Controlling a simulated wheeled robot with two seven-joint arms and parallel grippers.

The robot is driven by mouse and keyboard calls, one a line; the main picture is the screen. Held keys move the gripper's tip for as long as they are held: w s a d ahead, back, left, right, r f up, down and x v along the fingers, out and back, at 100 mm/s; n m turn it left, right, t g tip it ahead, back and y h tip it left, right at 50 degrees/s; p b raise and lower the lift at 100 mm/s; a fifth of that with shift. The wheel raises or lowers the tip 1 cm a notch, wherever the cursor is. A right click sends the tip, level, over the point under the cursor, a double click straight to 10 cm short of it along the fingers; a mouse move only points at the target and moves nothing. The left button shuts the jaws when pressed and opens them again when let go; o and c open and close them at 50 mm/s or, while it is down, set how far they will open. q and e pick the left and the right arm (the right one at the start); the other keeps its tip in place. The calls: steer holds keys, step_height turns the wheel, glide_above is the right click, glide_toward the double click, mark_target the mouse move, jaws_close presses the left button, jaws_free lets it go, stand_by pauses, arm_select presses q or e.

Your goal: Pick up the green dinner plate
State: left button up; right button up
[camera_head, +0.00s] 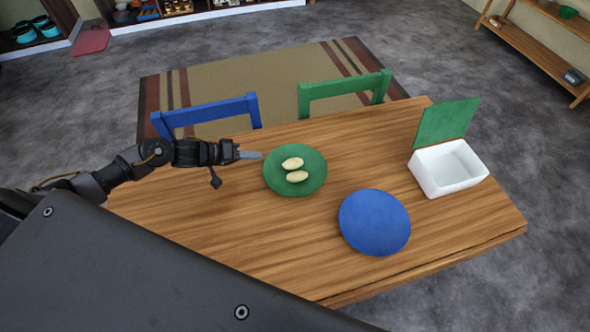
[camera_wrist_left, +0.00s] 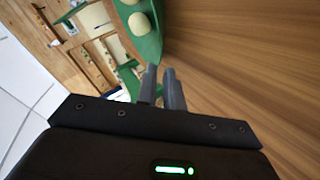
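The green dinner plate (camera_head: 313,182) lies on the left-middle part of the wooden table, with two pale oval food items (camera_head: 293,163) on it. The green plate (camera_wrist_left: 150,46) and the two pale items also show at the top of the left wrist view. My left gripper (camera_head: 261,155) is at the plate's left rim. Its fingers (camera_wrist_left: 160,70) are close together with a narrow gap. I cannot tell whether they touch or hold the rim. My right gripper is not in view.
A blue plate (camera_head: 374,222) lies right of the green one on the table (camera_head: 250,225). A blue chair (camera_head: 207,112) and a green chair (camera_head: 343,88) stand behind the table.

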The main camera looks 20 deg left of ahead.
arm_select(q)
steer(key=shift+w+d, duration=0.1)
steer(key=shift+d, duration=0.05)
steer(key=shift+w+d, duration=0.1)
steer(key=shift+d, duration=0.15)
steer(key=p+x, duration=0.1)
steer(key=x, duration=0.3)
steer(key=shift+w+d+f, duration=0.25)
jaws_close()
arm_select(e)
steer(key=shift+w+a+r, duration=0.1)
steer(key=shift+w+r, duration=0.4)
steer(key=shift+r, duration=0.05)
arm_select(q)
steer(key=shift+r, duration=0.1)
